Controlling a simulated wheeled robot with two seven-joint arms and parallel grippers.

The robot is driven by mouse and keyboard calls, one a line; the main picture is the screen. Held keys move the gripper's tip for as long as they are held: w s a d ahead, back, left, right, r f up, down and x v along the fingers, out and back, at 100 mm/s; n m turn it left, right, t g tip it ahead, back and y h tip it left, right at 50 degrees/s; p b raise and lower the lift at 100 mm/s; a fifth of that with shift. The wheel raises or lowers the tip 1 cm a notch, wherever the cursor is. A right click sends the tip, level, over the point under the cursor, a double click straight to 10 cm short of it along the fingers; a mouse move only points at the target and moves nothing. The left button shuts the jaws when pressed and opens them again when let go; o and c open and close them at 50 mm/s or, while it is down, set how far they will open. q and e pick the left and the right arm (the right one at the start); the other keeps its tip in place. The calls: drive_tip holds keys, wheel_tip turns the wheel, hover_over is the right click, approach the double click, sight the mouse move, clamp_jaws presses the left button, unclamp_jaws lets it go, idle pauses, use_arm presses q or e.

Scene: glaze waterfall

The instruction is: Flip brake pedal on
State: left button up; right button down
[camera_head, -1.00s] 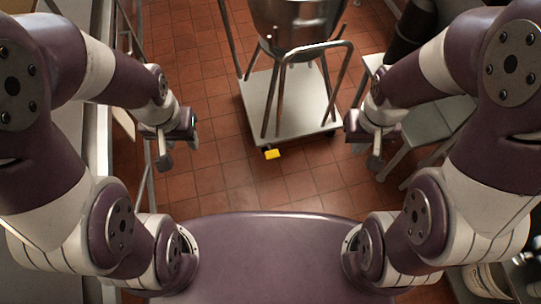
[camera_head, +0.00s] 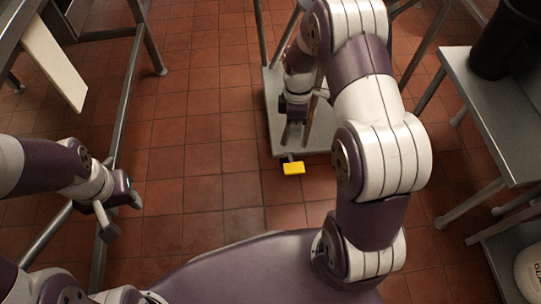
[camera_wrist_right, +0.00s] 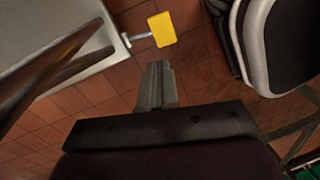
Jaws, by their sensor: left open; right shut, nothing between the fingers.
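The yellow brake pedal (camera_head: 293,168) sticks out on a short metal arm from the near edge of the wheeled cart (camera_head: 272,105), low over the floor. The right wrist view shows the yellow pedal (camera_wrist_right: 161,29) at the top middle, at the end of its silver stem. My right gripper (camera_head: 292,132) points down beside the cart's near edge, just behind the pedal in the head view. Its shut, empty fingers (camera_wrist_right: 157,70) show just below the pedal, apart from it in the picture. I cannot tell the height gap. My left gripper (camera_head: 106,212) is open and empty at the left.
Brown metal legs (camera_wrist_right: 45,70) rise from the cart close to my right gripper. A grey metal table (camera_head: 500,105) bears a dark cylinder at the right. A steel frame (camera_head: 125,110) stands at the left. Tiled floor (camera_head: 215,160) is clear between them.

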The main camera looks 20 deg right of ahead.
sight(294, 169)
drive_tip(key=shift+s+r+n, duration=0.25)
drive_tip(key=shift+s+n, duration=0.1)
drive_tip(key=shift+n, duration=0.75)
drive_tip(key=f+b, duration=0.3)
drive_tip(key=f, duration=0.1)
drive_tip(key=s+f+b, duration=0.1)
drive_tip(key=f+b, duration=0.3)
drive_tip(key=f, duration=0.1)
drive_tip(key=s+f+b, duration=0.1)
drive_tip(key=f+b, duration=0.2)
drive_tip(key=f, duration=0.1)
drive_tip(key=shift+s+a+f, duration=0.2)
drive_tip(key=shift+a+f, duration=0.15)
drive_tip(key=shift+f, duration=0.05)
